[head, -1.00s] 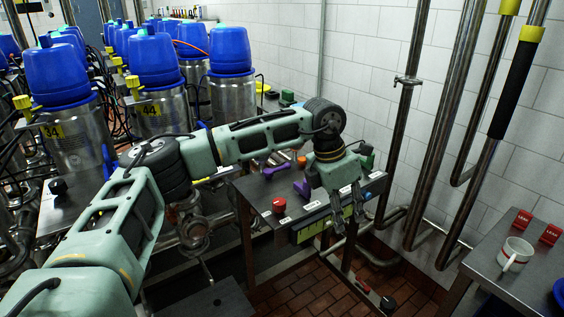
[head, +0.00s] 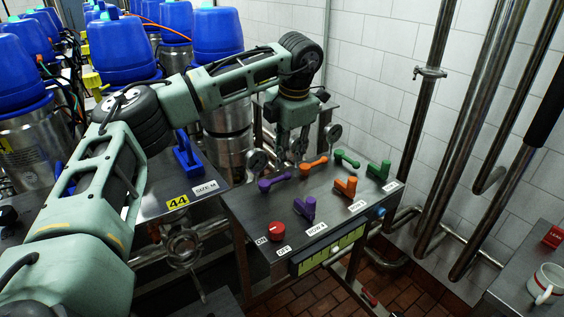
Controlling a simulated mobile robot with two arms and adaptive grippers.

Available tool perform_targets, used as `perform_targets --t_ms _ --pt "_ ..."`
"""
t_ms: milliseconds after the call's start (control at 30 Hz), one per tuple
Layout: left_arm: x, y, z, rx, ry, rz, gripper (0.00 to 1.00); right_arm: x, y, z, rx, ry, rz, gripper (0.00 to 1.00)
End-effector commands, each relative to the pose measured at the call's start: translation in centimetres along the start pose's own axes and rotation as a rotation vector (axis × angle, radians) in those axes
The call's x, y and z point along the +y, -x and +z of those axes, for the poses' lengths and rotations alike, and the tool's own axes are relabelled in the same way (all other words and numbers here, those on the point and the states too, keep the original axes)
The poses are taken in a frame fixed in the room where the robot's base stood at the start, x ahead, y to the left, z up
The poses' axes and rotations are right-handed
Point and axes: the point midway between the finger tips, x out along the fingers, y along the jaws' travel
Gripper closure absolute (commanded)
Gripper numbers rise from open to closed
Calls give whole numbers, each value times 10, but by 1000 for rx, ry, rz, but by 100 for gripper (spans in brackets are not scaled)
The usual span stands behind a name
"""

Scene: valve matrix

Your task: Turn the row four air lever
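The grey control panel (head: 245,203) stands at the middle of the head view. Its near row holds a purple lever (head: 305,208), an orange lever (head: 346,187) and a green lever (head: 379,171). Its far row holds another purple lever (head: 275,182), another orange lever (head: 313,166) and another green lever (head: 347,158). A label (head: 315,228) before the near purple lever seems to read ROW 4; I cannot tell which lever is for air. My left gripper (head: 292,152) points down over the far edge, behind the far orange lever, fingers apart and empty. My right gripper is not in view.
Blue-lidded containers (head: 218,35) stand at left. A side table with a white mug (head: 546,284) is at right, pipes behind.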

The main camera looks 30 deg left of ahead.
Motion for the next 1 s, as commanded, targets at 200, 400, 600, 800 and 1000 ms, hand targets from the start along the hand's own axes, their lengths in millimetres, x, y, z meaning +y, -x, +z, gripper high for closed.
perform_targets --t_ms 200,400,600,800,1000 --pt "0 -32 -2 6 -1 -2 73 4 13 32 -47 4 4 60" --pt "0 -60 -1 3 -1 -1 73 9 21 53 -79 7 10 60" --pt "0 -73 -1 1 -1 0 73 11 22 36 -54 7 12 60" --pt "0 -73 -1 1 0 0 73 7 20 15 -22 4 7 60" --pt "0 -73 -1 1 0 0 89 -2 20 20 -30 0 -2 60"
